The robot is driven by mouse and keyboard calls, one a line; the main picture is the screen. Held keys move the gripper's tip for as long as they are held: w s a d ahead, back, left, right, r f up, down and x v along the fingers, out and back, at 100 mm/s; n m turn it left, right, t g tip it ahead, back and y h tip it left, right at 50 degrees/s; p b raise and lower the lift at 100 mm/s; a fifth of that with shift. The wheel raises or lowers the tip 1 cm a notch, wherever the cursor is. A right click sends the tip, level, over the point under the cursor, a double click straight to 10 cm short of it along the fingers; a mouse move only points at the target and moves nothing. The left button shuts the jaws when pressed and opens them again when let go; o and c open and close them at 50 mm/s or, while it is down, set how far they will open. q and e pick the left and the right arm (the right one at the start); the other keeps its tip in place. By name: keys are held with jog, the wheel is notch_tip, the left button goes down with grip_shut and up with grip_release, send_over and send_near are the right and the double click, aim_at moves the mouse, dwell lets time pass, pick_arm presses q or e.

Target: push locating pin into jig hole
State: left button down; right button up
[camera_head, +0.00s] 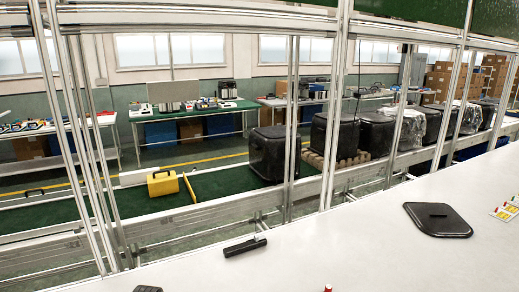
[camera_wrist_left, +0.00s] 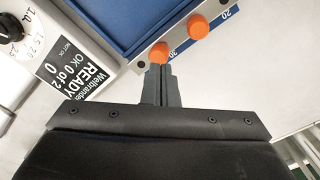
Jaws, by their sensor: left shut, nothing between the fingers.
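In the left wrist view my left gripper (camera_wrist_left: 161,72) is shut and empty. Its fingertips point at an orange knob (camera_wrist_left: 160,52) on the front edge of a blue-and-white jig (camera_wrist_left: 190,42). The tips overlap the knob's lower edge in the picture; I cannot tell whether they touch it. A second orange knob (camera_wrist_left: 197,26) sits to the right on the same edge. I cannot tell whether either knob is the locating pin's head. The jig hole is not visible. My right gripper is in neither view.
A display (camera_wrist_left: 67,55) reading "READY, OK 0 of 2" and a dial (camera_wrist_left: 10,28) stand left of the jig. In the head view a black lid (camera_head: 437,219) and a black handle-like object (camera_head: 245,246) lie on the white table (camera_head: 350,240). A red-tipped item (camera_head: 328,288) shows at the bottom edge.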

pick_arm(q)
jog(key=shift+f+b, duration=0.6)
jog(key=shift+f, duration=0.75)
jog(key=shift+r, duration=0.1)
jog(key=shift+r+p, duration=0.95)
jog(key=shift+p, duration=0.25)
jog(key=shift+r, duration=2)
